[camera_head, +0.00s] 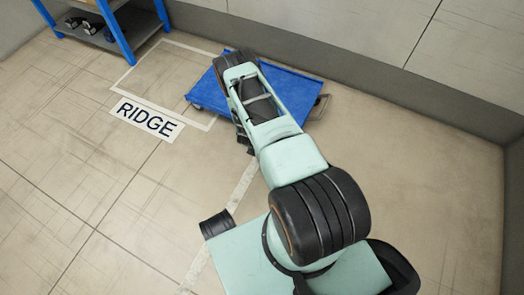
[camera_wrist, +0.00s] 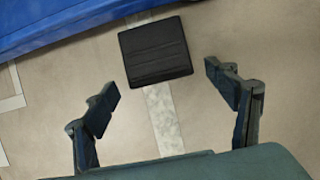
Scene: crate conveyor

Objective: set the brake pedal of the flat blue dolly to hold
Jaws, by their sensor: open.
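The flat blue dolly (camera_head: 297,92) stands on the floor near the back wall, partly hidden behind my arm. Its blue edge (camera_wrist: 60,22) crosses the upper left of the wrist view. A black ribbed pad, which looks like the brake pedal (camera_wrist: 155,52), sits just off that edge. Whether it is up or down I cannot tell. My gripper (camera_wrist: 163,92) is open and empty, its fingers apart to the left and right of the pedal's near edge, with no contact visible. In the head view the pedal is hidden by my arm.
A white outline (camera_head: 127,72) on the floor runs partly under the dolly, beside a RIDGE label (camera_head: 147,118). A blue-framed shelf (camera_head: 122,38) stands at the back left. A pale strip (camera_wrist: 163,120) runs along the floor below the pedal. The floor at left and right is clear.

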